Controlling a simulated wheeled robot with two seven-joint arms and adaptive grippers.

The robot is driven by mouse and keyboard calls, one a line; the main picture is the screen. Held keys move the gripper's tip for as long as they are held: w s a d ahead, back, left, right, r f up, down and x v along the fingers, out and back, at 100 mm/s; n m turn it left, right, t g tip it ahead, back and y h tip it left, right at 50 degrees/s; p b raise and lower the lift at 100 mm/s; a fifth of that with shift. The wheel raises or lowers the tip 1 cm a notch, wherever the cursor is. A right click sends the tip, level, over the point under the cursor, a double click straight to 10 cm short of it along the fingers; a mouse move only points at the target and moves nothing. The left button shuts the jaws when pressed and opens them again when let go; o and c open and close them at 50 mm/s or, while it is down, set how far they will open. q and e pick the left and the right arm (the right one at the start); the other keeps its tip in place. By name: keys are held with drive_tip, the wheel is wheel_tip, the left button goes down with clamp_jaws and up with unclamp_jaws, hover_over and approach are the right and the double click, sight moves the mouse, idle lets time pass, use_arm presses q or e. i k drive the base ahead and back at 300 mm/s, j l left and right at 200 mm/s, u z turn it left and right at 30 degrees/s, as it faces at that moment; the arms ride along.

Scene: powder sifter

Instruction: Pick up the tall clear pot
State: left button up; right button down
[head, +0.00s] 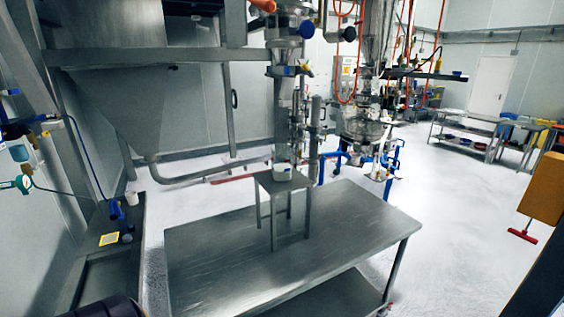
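A small pale, see-through container (283,172) stands upright on the small metal stand (268,183), under the outlet of the vertical steel pipe (284,115). It may be the tall clear pot, but it is too small here to be sure. Neither of my grippers is in view, and nothing is seen touching these containers.
The steel table (215,265) is bare around the stand. The left counter (105,270) holds a yellow pad (109,239) and a small dark item (127,238). Hoses and blue framing (392,165) stand behind the table. White floor (445,215) is open at right.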

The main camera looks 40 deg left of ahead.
sight(281, 154)
drive_tip(key=i+j+u, duration=0.25)
drive_tip(key=j+u, duration=0.15)
drive_tip(key=i+j+u, duration=0.35)
drive_tip(key=l+z, duration=0.1)
